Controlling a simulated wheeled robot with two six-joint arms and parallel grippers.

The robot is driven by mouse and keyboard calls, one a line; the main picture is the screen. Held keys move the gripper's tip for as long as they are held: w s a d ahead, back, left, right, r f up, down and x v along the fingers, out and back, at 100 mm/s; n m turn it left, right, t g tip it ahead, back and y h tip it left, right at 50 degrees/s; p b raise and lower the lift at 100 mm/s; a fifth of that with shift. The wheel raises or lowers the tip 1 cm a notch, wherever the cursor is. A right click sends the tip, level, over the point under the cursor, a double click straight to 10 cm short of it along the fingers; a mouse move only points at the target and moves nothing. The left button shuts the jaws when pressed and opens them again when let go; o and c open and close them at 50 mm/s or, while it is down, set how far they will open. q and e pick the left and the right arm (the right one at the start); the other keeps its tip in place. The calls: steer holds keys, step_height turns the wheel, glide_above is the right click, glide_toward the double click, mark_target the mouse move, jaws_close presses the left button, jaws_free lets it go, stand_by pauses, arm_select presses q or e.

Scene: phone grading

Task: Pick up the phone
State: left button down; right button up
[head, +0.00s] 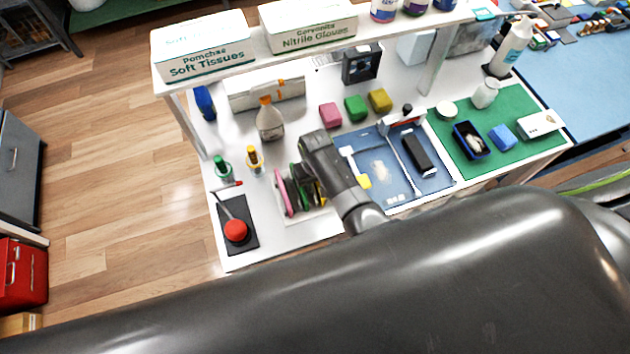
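Several thin phone-like slabs stand on edge in a pale rack (318,216) at the front of the white table. A pink one (282,196) is at the left, with green and dark ones beside it. My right gripper (314,186) is over the right part of this rack, mostly hidden under its own wrist. I cannot tell whether its fingers are open or touch a slab. A black slab-shaped object (418,152) lies on the blue mat (402,187). My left gripper is not in view.
A red button on a black pad (248,210) is left of the rack. Small bottles (254,160) and a spray bottle (269,121) stand behind it. A green mat (505,100) with small containers is at the right. A shelf (245,63) with boxes spans the back.

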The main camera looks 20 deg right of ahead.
steer(key=shift+w, duration=0.1)
steer(key=shift+c, duration=1.1)
steer(key=shift+w+f, duration=0.1)
steer(key=shift+f, duration=0.05)
jaws_close()
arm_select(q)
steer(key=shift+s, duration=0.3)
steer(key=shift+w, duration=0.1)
